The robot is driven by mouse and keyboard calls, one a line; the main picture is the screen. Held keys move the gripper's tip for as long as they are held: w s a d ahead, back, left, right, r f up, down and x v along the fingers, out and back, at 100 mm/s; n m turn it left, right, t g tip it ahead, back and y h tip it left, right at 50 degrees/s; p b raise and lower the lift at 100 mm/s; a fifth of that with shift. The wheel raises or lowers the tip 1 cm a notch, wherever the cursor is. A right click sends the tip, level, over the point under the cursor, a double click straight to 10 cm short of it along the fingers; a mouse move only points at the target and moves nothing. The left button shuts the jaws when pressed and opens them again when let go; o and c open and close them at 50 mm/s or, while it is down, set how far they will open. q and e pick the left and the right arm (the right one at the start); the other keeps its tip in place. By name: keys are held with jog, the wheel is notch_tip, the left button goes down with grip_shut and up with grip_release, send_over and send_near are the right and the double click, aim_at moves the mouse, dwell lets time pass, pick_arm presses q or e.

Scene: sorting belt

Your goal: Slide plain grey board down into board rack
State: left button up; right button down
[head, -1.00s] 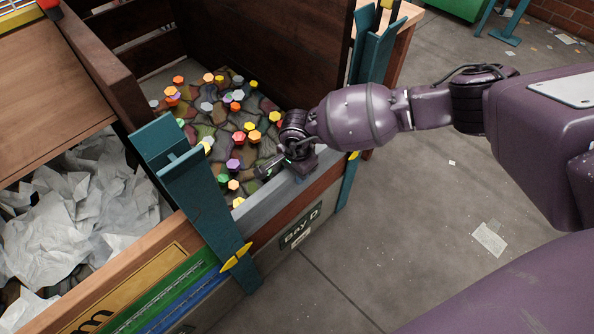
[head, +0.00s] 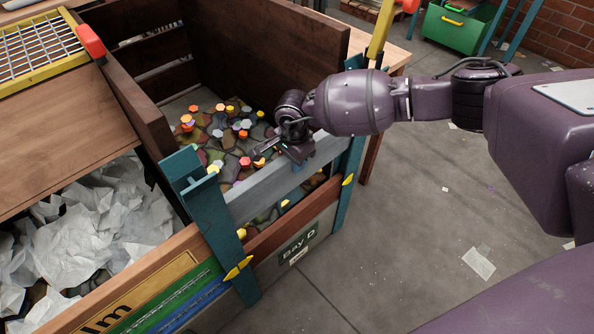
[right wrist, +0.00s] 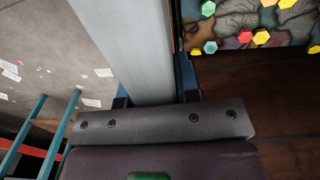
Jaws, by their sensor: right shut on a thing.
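The plain grey board (head: 258,192) spans the front of Bay D, between a left teal post (head: 212,215) and a right teal post (head: 347,190). My right gripper (head: 298,153) is shut on its top edge, towards the right end. In the right wrist view the board (right wrist: 125,45) runs up the picture between the fingers of the gripper (right wrist: 155,97). A gap shows between the board's lower edge and the brown front board (head: 290,218). I cannot tell whether its ends sit inside the posts, or which part is the board rack. My left gripper is not in view.
Behind the board, the bay holds dark lumpy pieces and several coloured hexagonal pieces (head: 245,162). White crumpled paper (head: 90,220) fills the bay at left. Green and blue boards (head: 180,300) lie along the lower front. Open floor (head: 430,230) is at right.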

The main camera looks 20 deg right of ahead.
pick_arm(q)
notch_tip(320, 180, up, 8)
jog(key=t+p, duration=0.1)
jog(key=p, duration=0.9)
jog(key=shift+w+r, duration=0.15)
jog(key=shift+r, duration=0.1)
pick_arm(e)
notch_tip(320, 180, up, 32)
jog(key=shift+f, duration=0.2)
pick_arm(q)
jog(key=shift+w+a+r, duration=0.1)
